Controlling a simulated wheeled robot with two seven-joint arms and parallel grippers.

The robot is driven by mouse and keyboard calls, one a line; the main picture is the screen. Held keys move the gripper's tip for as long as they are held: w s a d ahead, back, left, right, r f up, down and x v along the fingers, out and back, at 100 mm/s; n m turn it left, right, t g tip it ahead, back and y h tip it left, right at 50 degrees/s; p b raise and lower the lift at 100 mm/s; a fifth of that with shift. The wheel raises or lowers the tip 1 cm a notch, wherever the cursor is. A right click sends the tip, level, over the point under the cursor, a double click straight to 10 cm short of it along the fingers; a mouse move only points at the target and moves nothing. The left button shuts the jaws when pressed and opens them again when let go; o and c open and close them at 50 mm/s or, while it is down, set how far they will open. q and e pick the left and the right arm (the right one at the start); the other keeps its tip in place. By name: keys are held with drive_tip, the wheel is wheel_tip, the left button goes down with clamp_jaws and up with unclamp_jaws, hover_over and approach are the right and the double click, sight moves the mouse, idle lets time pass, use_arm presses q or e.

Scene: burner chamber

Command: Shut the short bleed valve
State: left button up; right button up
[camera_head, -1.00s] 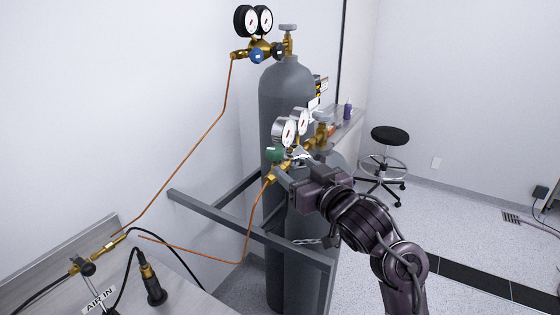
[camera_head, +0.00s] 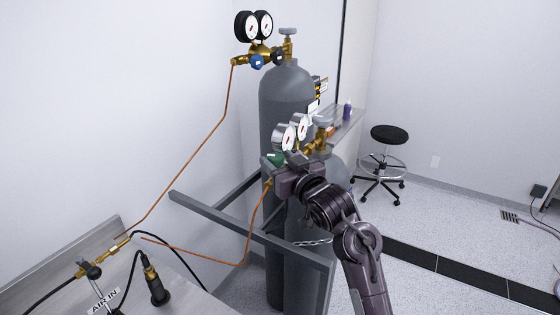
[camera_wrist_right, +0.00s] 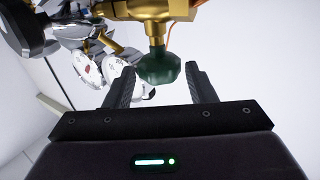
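The short cylinder (camera_head: 308,220) stands in front of a tall one and carries a brass regulator (camera_head: 318,143) with two white-faced gauges. A green knob (camera_head: 274,158) sits low on this regulator, partly hidden by my right gripper (camera_head: 270,164). In the right wrist view the green knob (camera_wrist_right: 160,68) hangs below a brass stem, between the tips of my right gripper (camera_wrist_right: 161,82). The fingers are apart, with a small gap showing on each side of the knob. My left gripper is not in view.
The tall cylinder (camera_head: 285,90) has its own regulator with a blue knob (camera_head: 257,61). A grey rack bar (camera_head: 245,228) and a copper tube (camera_head: 250,225) run close by. A bench (camera_head: 190,297) is at lower left; a stool (camera_head: 388,135) stands at right.

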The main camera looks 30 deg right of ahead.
drive_tip(key=c, duration=0.7)
drive_tip(key=shift+o, duration=0.2)
drive_tip(key=shift+a+f+m+h+b, duration=0.15)
drive_tip(key=shift+m+h+b, duration=0.35)
drive_tip(key=shift+h+b, duration=0.55)
drive_tip(key=shift+a+r+m+h+b, duration=0.1)
drive_tip(key=shift+r+m+h+b, duration=0.2)
drive_tip(key=shift+m+h+b, duration=0.25)
drive_tip(key=shift+r+m+h, duration=0.15)
drive_tip(key=shift+m+h, duration=0.1)
drive_tip(key=shift+h, duration=0.25)
drive_tip(key=shift+a+r+m+g+h+p, duration=0.2)
drive_tip(key=shift+m+g+h+p, duration=0.1)
drive_tip(key=shift+m+h+p, duration=0.5)
drive_tip(key=shift+h, duration=0.4)
drive_tip(key=shift+f+g+h+p, duration=0.25)
drive_tip(key=shift+g+h+p, duration=0.05)
drive_tip(key=shift+p, duration=0.05)
